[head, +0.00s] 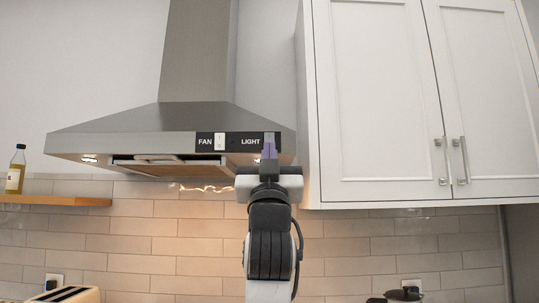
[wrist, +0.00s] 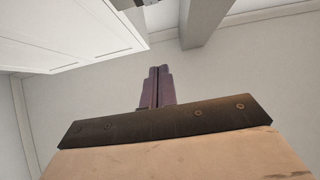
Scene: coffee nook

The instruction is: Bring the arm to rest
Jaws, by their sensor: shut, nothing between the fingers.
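My gripper (head: 269,149) is raised in front of the range hood, near its right end, with its purple fingers pointing up over the LIGHT end of the control panel. I cannot tell whether the fingertips touch the panel. In the wrist view my gripper (wrist: 158,74) shows its two fingers together, with nothing between them. My arm rises from the bottom of the head view, upright in front of the tiled wall.
The steel hood (head: 120,122) has FAN and LIGHT labels and lit lamps below. White cabinets (head: 385,90) stand close right of my gripper. A shelf (head: 60,200) with a bottle (head: 16,168) is at left. A toaster (head: 65,295) and a dark lidded pot (head: 403,294) are low down.

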